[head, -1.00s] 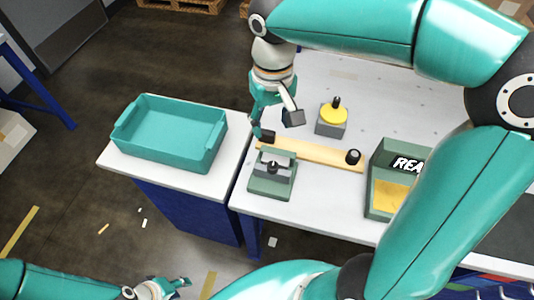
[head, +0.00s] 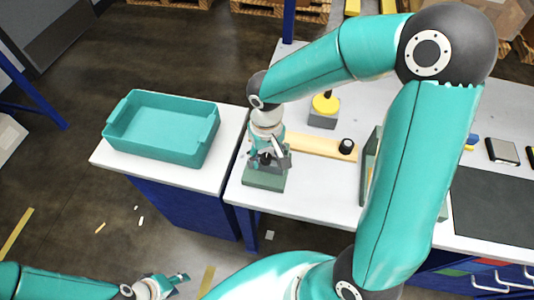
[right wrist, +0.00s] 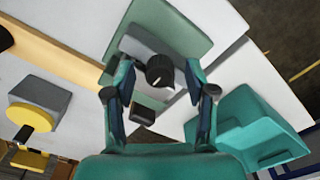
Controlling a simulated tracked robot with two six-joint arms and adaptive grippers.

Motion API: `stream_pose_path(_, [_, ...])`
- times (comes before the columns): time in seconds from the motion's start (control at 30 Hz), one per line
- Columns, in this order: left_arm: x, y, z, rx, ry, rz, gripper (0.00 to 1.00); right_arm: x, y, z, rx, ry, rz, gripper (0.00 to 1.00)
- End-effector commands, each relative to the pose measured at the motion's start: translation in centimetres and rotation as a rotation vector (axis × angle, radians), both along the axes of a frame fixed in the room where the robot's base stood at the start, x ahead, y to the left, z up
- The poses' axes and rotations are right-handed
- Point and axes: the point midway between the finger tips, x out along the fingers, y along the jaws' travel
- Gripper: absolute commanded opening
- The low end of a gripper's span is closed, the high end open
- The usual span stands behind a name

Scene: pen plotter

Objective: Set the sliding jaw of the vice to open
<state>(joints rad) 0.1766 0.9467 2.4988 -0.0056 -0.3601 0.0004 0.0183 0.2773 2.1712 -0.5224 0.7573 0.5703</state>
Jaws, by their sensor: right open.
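The vice (head: 262,180) is a green block at the front left of the white bench. In the right wrist view its green base (right wrist: 186,28) carries a grey jaw with a black knob (right wrist: 160,70). My right gripper (head: 270,160) is above the vice and hides much of it in the head view. In the right wrist view my right gripper (right wrist: 161,95) is open, with its fingers on either side of the knob; I cannot tell whether they touch it. How far the jaw stands open is unclear. My left gripper (head: 175,281) is low at the bottom left, away from the bench.
A wooden bar (head: 310,146) with a black knob (head: 346,146) lies behind the vice. A yellow knob (head: 325,103) on a grey block stands further back. A teal bin (head: 162,127) stands on the side table. My right arm hides part of the bench's right side.

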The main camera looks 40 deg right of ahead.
Motion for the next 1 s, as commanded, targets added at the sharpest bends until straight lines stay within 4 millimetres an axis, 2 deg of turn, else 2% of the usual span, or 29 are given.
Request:
stream_pose_path(0.3, [0.00,0.00,-0.01,0.000,0.000,0.000,0.40,0.00,0.00,-0.29,0.000,0.000,0.001,0.55])
stream_pose_path(0.37, [0.00,0.00,0.00,0.000,0.000,0.000,0.40,0.00,0.00,-0.28,0.000,0.000,0.001,0.47])
stream_pose_path(0.6, [0.00,0.01,-0.01,0.000,0.000,0.000,0.40,-0.02,0.02,-0.29,0.000,0.001,0.001,0.07])
stream_pose_path(0.67, [0.00,0.01,-0.01,0.000,0.000,0.000,0.40,-0.03,0.03,-0.30,0.000,0.001,0.001,0.00])
stream_pose_path(0.9, [0.00,0.00,-0.12,0.000,0.000,0.000,0.40,-0.10,0.11,-0.39,0.001,0.003,0.002,0.00])
stream_pose_path(1.0, [0.00,0.00,-0.87,0.000,0.000,0.000,0.40,-0.66,0.81,-0.62,0.000,0.002,0.005,0.00])
